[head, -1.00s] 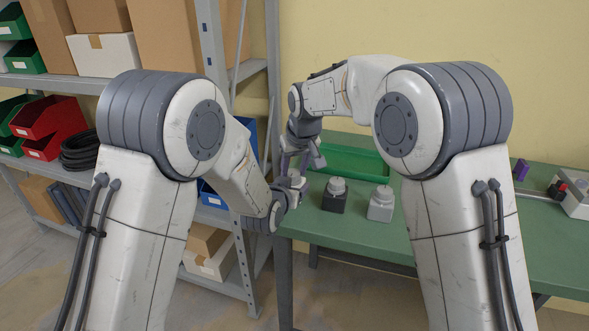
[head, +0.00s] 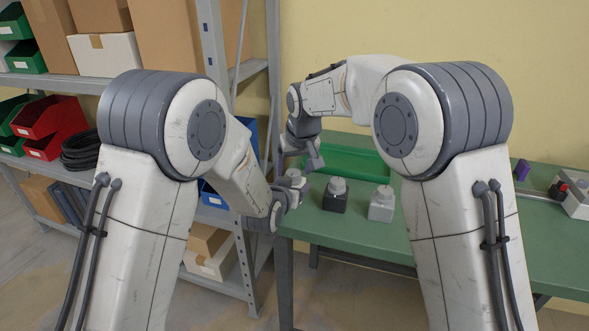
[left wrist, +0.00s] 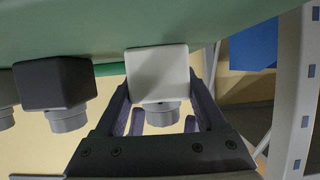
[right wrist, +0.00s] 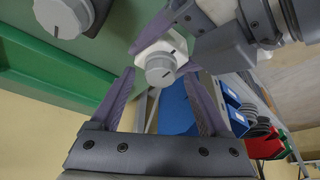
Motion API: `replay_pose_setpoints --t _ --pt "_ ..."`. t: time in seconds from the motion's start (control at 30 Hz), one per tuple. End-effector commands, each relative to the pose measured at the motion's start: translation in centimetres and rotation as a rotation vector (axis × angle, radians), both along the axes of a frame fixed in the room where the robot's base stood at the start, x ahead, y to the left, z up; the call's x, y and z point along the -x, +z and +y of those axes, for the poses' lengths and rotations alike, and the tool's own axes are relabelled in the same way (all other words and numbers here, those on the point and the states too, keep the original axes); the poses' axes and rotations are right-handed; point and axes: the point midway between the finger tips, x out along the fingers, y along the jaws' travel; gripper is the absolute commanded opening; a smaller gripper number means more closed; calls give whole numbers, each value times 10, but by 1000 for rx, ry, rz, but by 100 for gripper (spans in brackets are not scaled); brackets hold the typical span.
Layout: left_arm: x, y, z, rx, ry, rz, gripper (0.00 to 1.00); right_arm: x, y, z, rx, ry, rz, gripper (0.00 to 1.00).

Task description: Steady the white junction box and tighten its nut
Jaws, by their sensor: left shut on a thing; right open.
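The white junction box (left wrist: 157,72) is between the fingers of my left gripper (left wrist: 158,97), which is shut on it at the table's left end. In the head view the nut (head: 295,173) shows, but the box is mostly hidden by my left gripper. My right gripper (right wrist: 158,82) is open, its fingertips on either side of the nut in the picture; I see no contact.
A dark box (head: 334,199) and a light grey box (head: 381,208), each with a round nut, stand to the right on the green table (head: 350,235). A green tray (head: 350,160) lies behind them. A metal shelf (head: 213,70) rises at the left.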

Motion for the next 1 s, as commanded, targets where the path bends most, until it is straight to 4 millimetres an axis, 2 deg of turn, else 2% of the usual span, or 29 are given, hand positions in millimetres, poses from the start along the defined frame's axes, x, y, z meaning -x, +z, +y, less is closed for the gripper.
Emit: replay_pose_setpoints --t 0.17,0.4,0.6,0.8,1.0 --pt "0 0 0 0 -1 0 5 5 16 -1 -1 0 -4 79" --pt "0 0 0 -1 -1 0 5 24 63 -7 -3 0 -6 79" --pt "0 0 -1 0 -1 -1 5 37 96 -11 -2 0 -5 79" --pt "0 0 -1 0 -1 -1 5 44 110 -13 0 0 -1 79" --pt "0 0 0 0 -1 -1 5 44 111 -13 0 0 0 79"
